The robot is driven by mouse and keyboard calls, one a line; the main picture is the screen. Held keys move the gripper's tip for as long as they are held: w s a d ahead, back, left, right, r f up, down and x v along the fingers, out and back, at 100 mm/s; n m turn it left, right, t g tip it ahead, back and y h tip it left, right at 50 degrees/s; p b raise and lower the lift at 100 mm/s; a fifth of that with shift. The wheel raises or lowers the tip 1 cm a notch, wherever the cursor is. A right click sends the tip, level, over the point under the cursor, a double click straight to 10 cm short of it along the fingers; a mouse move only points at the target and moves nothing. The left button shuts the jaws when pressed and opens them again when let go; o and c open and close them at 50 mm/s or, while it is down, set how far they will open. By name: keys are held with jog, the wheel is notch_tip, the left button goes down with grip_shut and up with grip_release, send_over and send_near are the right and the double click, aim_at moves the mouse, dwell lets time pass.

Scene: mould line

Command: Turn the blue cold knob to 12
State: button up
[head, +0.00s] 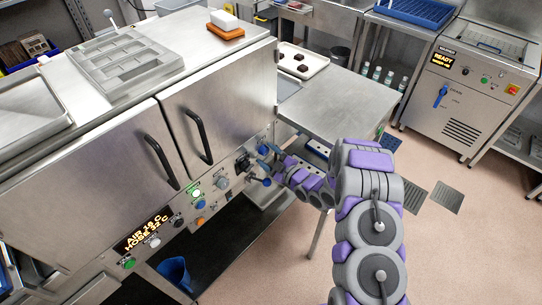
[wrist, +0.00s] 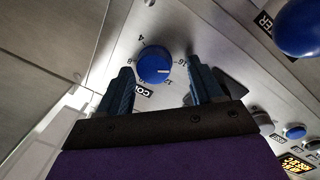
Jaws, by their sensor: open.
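In the wrist view the blue cold knob (wrist: 154,64) sits on a steel panel with numbers around it; I can read 4, 8, 12 and 16. Its white pointer mark faces right, toward the gap between 16 and 12. A partly hidden black label below it starts with "CO". My gripper (wrist: 157,72) is open, with one dark blue finger to the left of the knob and one to the right. The fingers look apart from the knob. In the head view my gripper (head: 266,167) is at the right end of the machine's front panel, where the knob is hard to make out.
A larger blue round part (wrist: 300,25) stands out at upper right in the wrist view. Small buttons and a lit display (wrist: 298,163) lie at lower right. In the head view cabinet doors with black handles (head: 202,137) are left of my arm, and a steel table (head: 340,110) is behind it.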

jog(key=shift+a, duration=0.65)
jog(key=d, duration=0.2)
jog(key=shift+w+d+r, duration=0.15)
jog(key=shift+d, duration=0.25)
jog(key=shift+c, duration=0.9)
jog(key=shift+d, duration=0.15)
jog(key=shift+c, duration=0.8)
jog(key=shift+a, duration=0.9)
jog(key=c, duration=0.6)
jog(key=shift+d, duration=0.2)
jog(key=shift+c, duration=0.6)
jog(key=shift+f, duration=0.2)
